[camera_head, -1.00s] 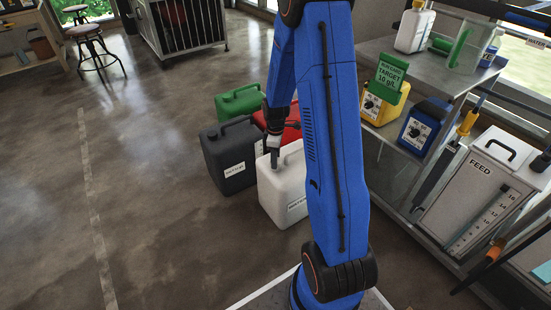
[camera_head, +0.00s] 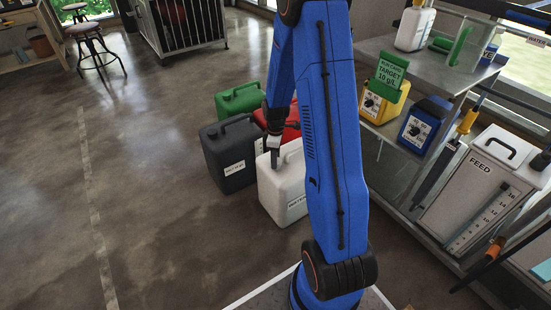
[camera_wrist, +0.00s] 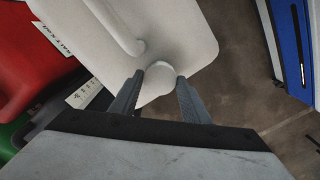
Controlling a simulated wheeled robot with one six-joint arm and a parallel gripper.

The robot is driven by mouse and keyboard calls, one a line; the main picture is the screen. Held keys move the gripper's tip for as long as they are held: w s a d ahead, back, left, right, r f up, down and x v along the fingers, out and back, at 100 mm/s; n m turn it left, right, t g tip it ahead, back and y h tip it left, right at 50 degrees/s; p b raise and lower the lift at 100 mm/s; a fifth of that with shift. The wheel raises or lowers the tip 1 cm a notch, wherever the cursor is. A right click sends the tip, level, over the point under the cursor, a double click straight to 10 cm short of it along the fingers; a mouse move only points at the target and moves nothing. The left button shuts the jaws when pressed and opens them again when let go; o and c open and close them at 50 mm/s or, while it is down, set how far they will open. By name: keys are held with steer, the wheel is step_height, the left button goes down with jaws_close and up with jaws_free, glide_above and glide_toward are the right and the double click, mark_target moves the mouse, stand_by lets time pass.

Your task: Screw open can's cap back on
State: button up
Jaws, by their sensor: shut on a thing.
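The white can (camera_head: 283,188) stands upright on the floor, and its top with the moulded handle (camera_wrist: 123,28) fills the upper part of the wrist view. My gripper (camera_head: 274,158) reaches down over the can's top. In the wrist view my gripper (camera_wrist: 158,78) has its two grey fingers on either side of a small white round piece, the cap (camera_wrist: 152,90), at the can's opening. The fingers are shut on it. Whether the cap sits fully down on the neck cannot be told, and in the head view the gripper hides it.
A dark can (camera_head: 229,158), a green can (camera_head: 240,98) and a red can (camera_head: 291,130) stand close around the white can. A metal shelf (camera_head: 395,145) with yellow and blue containers stands to the right. The floor at left (camera_head: 150,200) is clear.

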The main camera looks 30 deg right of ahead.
steer(key=shift+f, duration=0.25)
steer(key=o, duration=1.1)
steer(key=shift+r, duration=2.45)
steer(key=shift+r, duration=0.1)
